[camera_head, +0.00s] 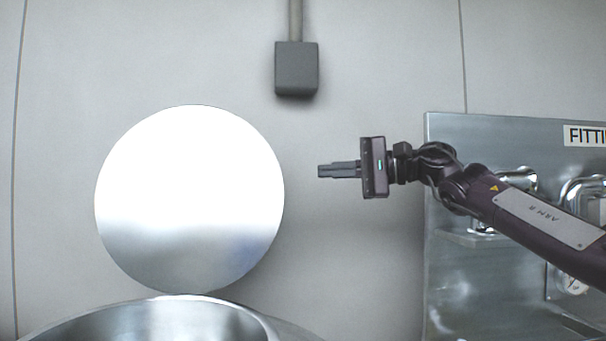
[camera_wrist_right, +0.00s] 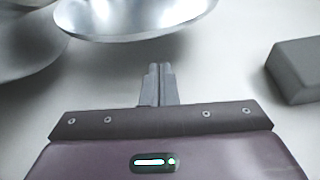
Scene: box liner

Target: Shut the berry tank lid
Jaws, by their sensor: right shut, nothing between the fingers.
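The tank lid (camera_head: 190,200) is a round, shiny metal disc standing raised, nearly upright, behind the open metal tank (camera_head: 70,322) at the bottom left of the head view. Its lower edge meets the tank's back rim. My right gripper (camera_head: 322,170) is to the right of the lid, apart from it, with its fingers pointing left. It is shut and empty. In the right wrist view the shut fingers (camera_wrist_right: 159,70) point toward the lid's curved edge (camera_wrist_right: 135,35), with a gap between. The tank's contents are hidden. My left gripper is out of view.
A grey box (camera_head: 296,68) with a conduit is on the wall above; it also shows in the right wrist view (camera_wrist_right: 298,72). A metal panel with pipe fittings (camera_head: 470,270) stands at the right behind my right arm. The space between gripper and lid is clear.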

